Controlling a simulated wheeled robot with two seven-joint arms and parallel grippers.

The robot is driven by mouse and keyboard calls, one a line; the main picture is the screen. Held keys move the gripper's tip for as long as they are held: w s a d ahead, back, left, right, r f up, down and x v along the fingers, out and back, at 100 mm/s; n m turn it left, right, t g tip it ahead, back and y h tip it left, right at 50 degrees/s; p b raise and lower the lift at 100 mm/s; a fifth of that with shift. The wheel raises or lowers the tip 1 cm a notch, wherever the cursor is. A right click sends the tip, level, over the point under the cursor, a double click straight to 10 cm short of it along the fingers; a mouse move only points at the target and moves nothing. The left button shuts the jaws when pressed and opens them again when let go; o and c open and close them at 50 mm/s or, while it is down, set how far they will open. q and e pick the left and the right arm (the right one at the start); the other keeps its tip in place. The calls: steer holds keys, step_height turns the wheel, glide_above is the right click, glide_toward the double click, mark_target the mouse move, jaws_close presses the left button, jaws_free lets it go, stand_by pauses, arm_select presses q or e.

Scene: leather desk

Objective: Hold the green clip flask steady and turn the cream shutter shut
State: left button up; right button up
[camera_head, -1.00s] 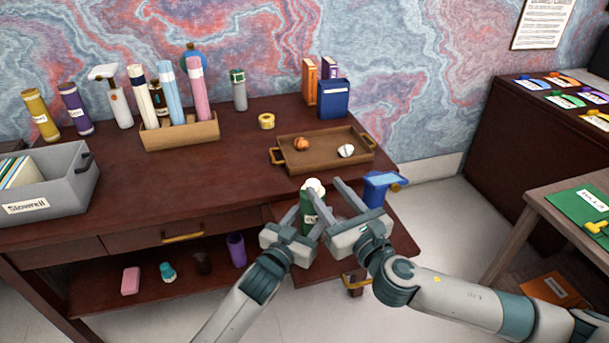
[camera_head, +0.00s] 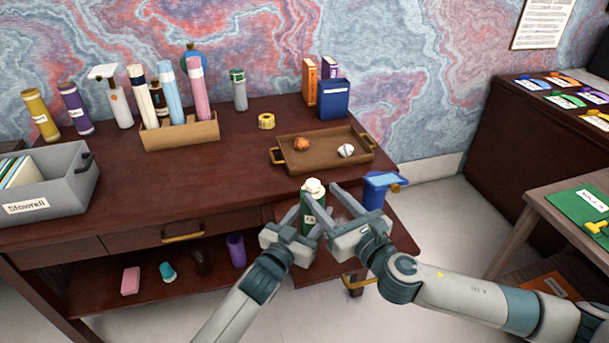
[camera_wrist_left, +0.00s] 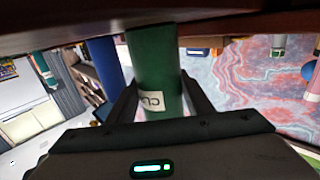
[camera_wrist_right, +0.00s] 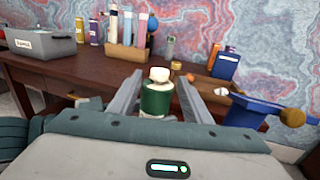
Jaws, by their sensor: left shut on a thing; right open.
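The green clip flask (camera_head: 312,214) stands upright at the desk's front right, with a cream shutter (camera_head: 314,187) on top. My left gripper (camera_head: 312,224) is shut on the flask's body; in the left wrist view the green body (camera_wrist_left: 156,70) with a white label lies between its fingers. My right gripper (camera_head: 318,190) is open, its fingers reaching toward the flask's top. In the right wrist view the cream shutter (camera_wrist_right: 159,75) and the green upper body (camera_wrist_right: 157,99) show between the open fingers, with gaps at the sides.
A blue bin-like container (camera_head: 376,192) stands close right of the flask. A wooden tray (camera_head: 290,161) with small items lies behind on the desk. A grey box (camera_head: 75,196) and a rack of bottles (camera_head: 208,133) stand further left. The desk's middle is clear.

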mark_target(309, 180)
steer(key=x, duration=0.9)
steer(key=shift+w+a, duration=0.15)
steer(key=shift+w, duration=0.1)
steer(key=c, duration=1)
